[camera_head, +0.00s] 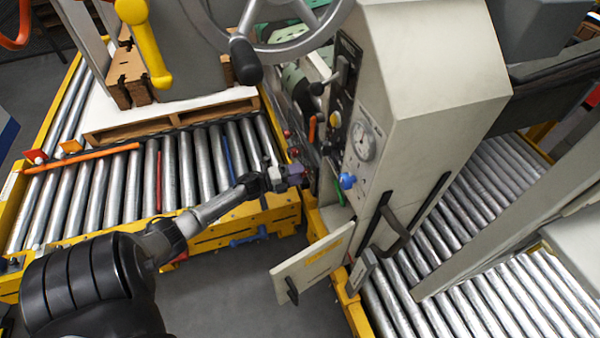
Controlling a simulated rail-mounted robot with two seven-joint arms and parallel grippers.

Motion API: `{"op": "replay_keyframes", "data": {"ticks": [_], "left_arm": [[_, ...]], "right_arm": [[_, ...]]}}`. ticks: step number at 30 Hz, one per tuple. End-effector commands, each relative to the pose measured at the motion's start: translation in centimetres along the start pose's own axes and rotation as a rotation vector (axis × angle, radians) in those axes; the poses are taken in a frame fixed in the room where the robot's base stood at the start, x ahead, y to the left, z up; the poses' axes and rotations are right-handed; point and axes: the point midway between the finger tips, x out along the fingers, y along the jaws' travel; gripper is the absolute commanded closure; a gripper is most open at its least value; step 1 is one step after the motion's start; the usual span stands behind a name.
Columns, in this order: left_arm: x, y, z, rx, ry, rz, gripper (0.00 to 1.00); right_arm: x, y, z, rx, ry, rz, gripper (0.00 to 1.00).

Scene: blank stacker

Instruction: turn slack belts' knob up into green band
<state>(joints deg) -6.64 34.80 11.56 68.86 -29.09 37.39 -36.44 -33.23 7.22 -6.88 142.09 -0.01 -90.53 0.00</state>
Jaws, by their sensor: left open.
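My left gripper (280,177) is open at the end of my arm, which comes in from the lower left. It is over the right end of the left roller conveyor, just left of the grey machine's control side. A round white gauge (363,141) is on the machine's face, with a blue knob (347,181) below it. Small red knobs (293,152) sit close to the gripper, above and to its right. The belts and any green band on the gauge are too small or hidden to tell. My right gripper is not in view.
A large handwheel (290,45) with a dark handle hangs above. An open cabinet door (312,263) sticks out below the gauge. Roller conveyors (90,190) run at left and right, the left one bearing a wooden pallet (170,117). Grey floor (225,290) lies free between them.

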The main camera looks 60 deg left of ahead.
Motion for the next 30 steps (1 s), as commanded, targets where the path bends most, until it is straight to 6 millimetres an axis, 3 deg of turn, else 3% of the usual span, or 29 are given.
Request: {"op": "replay_keyframes", "data": {"ticks": [9,16,22,30], "left_arm": [[-6.3,-0.3,0.0,-0.003,-0.001,0.002,0.37],[-10.1,-0.2,0.0,-0.002,-0.001,0.001,0.37],[-12.0,-0.1,0.0,-0.001,-0.001,0.001,0.37],[-12.6,-0.1,0.0,0.0,-0.001,-0.001,0.37]], "right_arm": [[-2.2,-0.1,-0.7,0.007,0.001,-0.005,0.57],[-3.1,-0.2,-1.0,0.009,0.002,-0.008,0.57],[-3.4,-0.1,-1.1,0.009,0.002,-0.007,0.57],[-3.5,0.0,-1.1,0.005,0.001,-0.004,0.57]]}}
